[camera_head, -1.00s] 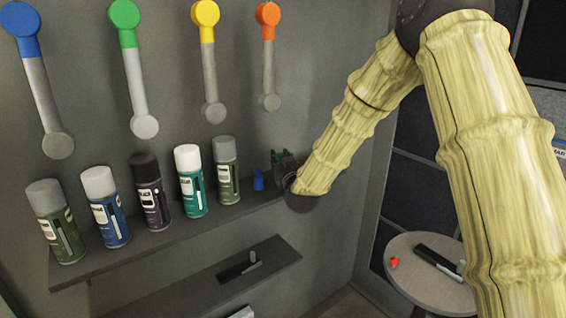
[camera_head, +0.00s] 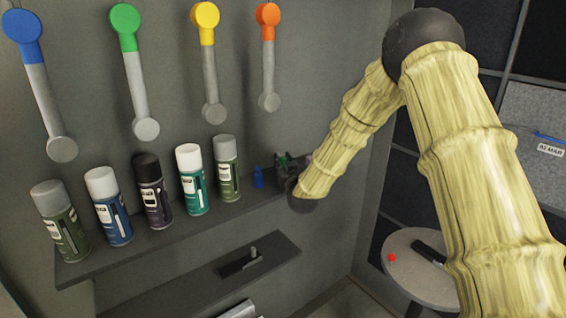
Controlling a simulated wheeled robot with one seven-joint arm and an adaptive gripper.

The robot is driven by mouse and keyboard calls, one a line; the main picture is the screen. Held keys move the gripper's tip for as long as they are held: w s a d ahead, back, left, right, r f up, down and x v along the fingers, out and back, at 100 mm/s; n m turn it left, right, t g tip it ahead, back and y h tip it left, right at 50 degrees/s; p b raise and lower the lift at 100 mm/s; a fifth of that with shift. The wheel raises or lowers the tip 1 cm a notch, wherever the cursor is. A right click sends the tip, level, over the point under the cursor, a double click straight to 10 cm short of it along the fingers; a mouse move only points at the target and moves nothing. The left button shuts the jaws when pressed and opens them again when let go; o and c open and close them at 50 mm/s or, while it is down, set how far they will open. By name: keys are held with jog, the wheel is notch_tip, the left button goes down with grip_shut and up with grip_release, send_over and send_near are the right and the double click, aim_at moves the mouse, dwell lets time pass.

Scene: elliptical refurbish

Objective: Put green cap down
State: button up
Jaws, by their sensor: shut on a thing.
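A small dark green thing, which looks like the green cap (camera_head: 283,161), shows at the tip of my gripper (camera_head: 284,168). My gripper is shut on it at the right end of the upper shelf (camera_head: 165,234), just right of a small blue cap (camera_head: 258,177). My arm link and the gripper body hide part of the cap and fingers. I cannot tell whether the cap touches the shelf.
Several spray cans (camera_head: 192,180) stand in a row on the upper shelf, left of the blue cap. A lower shelf (camera_head: 200,285) holds a dark item with a grey upright part. A round table (camera_head: 411,282) at lower right bears a small red cap (camera_head: 392,257).

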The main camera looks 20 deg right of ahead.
jog(key=shift+f, duration=0.15)
jog(key=o, duration=0.7)
